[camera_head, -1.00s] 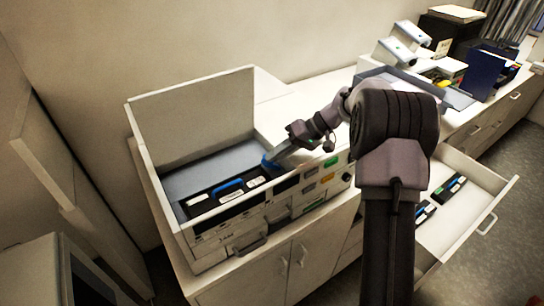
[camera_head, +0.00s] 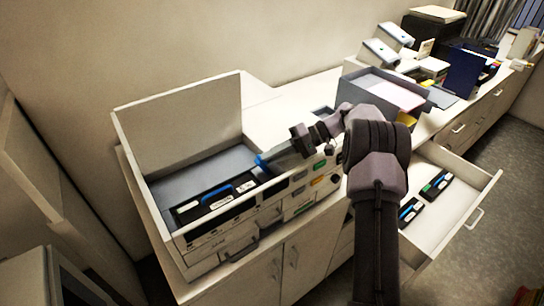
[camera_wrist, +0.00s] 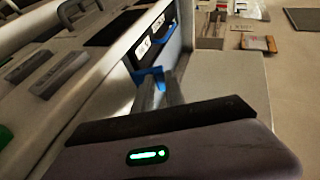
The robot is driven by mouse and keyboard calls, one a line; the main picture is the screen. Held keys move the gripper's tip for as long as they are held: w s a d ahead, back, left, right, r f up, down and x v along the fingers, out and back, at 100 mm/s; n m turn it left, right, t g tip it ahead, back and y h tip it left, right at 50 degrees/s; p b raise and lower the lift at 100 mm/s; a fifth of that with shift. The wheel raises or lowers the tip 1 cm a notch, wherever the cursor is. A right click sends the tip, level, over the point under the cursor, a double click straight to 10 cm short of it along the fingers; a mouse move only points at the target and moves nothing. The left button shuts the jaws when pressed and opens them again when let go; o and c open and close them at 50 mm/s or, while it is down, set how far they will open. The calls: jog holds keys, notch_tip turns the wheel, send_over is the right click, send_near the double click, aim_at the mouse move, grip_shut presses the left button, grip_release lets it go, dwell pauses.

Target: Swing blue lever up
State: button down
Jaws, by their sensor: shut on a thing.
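The blue lever (camera_head: 262,162) is at the right end of the open bay of a white machine (camera_head: 215,262). My gripper (camera_head: 268,160) reaches in from the right, its fingertips at the lever. In the wrist view, my two grey fingers (camera_wrist: 160,92) are shut on the blue lever (camera_wrist: 148,74), which shows just beyond their tips. The fingers hide part of the lever, so its exact angle is hard to tell. A dark cartridge (camera_head: 208,212) with a blue handle (camera_head: 229,190) lies in the bay, left of the lever.
The machine's raised lid (camera_head: 182,122) stands behind the bay. An open drawer (camera_head: 462,205) with dark cartridges (camera_head: 435,186) is at the right, below the counter. A grey bin (camera_head: 370,90) stands farther back on the counter.

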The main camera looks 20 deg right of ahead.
jog(key=c, duration=1.4)
grip_release()
